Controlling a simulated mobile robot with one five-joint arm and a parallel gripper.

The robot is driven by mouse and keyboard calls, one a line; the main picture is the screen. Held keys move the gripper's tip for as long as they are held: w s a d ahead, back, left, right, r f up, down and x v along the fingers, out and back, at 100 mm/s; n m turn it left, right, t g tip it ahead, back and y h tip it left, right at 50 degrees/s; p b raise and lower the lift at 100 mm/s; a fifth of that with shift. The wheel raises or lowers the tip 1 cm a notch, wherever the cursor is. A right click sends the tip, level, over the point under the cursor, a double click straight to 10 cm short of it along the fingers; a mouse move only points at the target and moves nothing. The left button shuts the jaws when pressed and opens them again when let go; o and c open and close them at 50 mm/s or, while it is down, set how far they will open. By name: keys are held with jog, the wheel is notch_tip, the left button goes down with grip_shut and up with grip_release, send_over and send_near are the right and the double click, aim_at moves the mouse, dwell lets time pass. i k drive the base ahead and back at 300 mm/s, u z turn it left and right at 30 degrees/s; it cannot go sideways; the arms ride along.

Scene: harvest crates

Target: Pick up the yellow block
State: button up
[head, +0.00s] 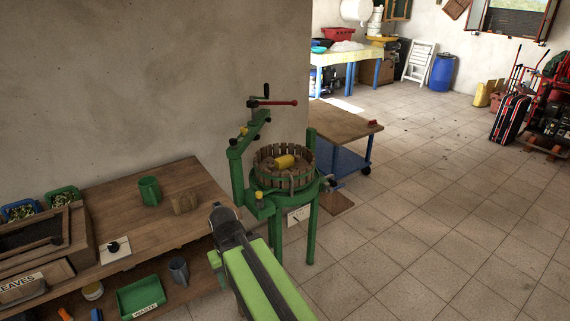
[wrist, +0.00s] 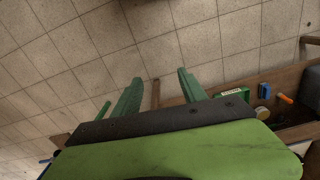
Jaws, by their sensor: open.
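A yellow, rounded block (head: 285,161) lies inside the slatted wooden basket (head: 271,179) of the green press. The basket's front slats hide its lower part. My gripper (head: 222,213) is the dark end of my green and black arm in the head view. It is open and appears empty, in front of and left of the press, apart from the yellow block.
The press frame (head: 237,175), with its red-handled crank (head: 278,103), stands by the basket. A bench (head: 205,190) holds a green cup (head: 149,190) and a brown block (head: 185,202). A waste box (head: 141,297) sits below. Open tiled floor lies right.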

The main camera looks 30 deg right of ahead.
aim_at(285, 162)
jog(key=z, duration=2.35)
jog(key=i, duration=3.35)
jog(key=u, duration=2.25)
jog(key=k, duration=0.1)
jog(key=u, duration=2.1)
